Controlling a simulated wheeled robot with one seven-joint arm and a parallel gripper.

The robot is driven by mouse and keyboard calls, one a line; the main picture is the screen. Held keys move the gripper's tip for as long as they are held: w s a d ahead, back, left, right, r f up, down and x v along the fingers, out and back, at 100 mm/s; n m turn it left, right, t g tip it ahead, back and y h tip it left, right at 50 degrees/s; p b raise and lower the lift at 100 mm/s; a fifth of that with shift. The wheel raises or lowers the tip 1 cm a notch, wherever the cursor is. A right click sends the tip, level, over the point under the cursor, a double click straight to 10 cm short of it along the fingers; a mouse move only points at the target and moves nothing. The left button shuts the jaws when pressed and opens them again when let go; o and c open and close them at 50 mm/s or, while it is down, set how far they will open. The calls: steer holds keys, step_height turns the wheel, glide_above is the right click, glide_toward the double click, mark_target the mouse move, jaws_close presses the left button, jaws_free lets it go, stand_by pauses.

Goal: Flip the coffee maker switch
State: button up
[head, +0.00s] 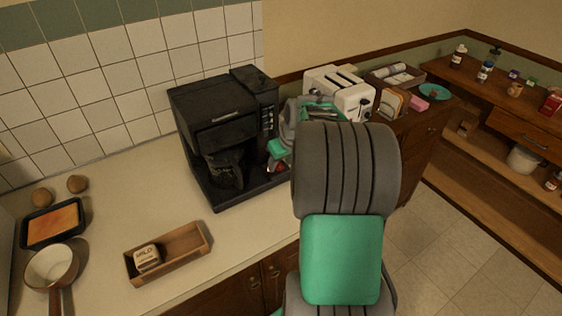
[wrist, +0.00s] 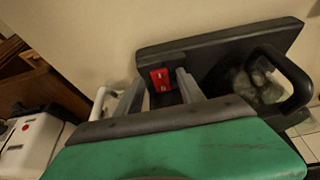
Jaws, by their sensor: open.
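The black coffee maker (head: 225,130) stands on the counter against the tiled wall, with its glass carafe in its lower front. In the wrist view its dark base (wrist: 215,50) and the carafe with a black handle (wrist: 285,78) show. A red switch (wrist: 160,78) sits at one end of the base. My gripper (wrist: 159,82) is open, with one finger on each side of the switch in that view. I cannot tell whether the fingers touch it. In the head view my gripper (head: 274,162) is at the right side of the coffee maker, partly hidden by my arm.
A white toaster (head: 340,92) stands right of the coffee maker, close to my arm. A wooden tray (head: 190,250) with a small block-like item lies in front on the counter. A pan (head: 50,265), a baking dish (head: 30,240) and two round brown items are at left.

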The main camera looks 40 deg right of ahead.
jaws_close()
stand_by(0.4)
steer(key=shift+w+r+g+p, duration=0.2)
steer(key=shift+r+g+p, duration=0.25)
steer(key=shift+p, duration=0.35)
steer(key=shift+w+f+g+p, duration=0.15)
steer(key=shift+w+g+p, duration=0.1)
steer(key=shift+g+p, duration=0.7)
jaws_free()
